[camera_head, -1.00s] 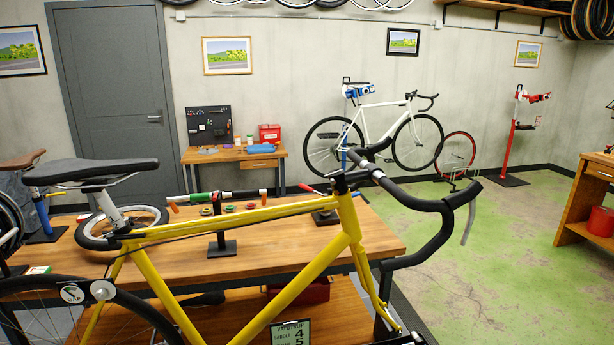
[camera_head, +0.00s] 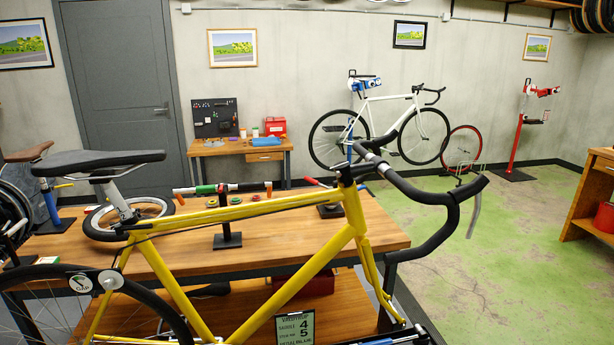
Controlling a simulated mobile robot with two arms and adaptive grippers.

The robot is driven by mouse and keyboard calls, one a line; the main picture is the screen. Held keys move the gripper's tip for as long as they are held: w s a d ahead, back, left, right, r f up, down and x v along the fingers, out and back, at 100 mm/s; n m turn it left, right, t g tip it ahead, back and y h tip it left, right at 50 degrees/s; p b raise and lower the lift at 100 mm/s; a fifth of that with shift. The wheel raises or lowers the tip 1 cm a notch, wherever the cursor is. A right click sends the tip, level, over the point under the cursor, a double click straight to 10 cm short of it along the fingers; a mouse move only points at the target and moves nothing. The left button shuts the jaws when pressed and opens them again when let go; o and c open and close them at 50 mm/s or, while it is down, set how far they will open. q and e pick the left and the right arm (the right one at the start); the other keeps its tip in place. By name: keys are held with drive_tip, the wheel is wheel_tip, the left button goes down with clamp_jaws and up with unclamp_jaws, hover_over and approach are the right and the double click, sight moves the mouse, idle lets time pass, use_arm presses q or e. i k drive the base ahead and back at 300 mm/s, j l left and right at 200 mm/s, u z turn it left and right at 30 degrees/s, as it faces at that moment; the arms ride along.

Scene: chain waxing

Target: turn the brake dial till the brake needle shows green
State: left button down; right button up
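The yellow bicycle (camera_head: 243,211) stands across the front of the view. At its rear wheel, lower left, is a small round gauge marked GAP (camera_head: 79,284) with a pale face and a dark needle. The needle's exact reading is too small to tell. Beside it, to the right, is a pale grey round dial (camera_head: 110,280). It sits near the yellow rear tube. Neither of my grippers is in view.
A wooden workbench (camera_head: 380,236) with tools stands behind the bicycle. A sign (camera_head: 295,327) hangs low in front. A white bicycle (camera_head: 385,127) is on a stand by the back wall. Green floor (camera_head: 520,230) is clear on the right.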

sight(109, 284)
drive_tip(key=u, duration=1.25)
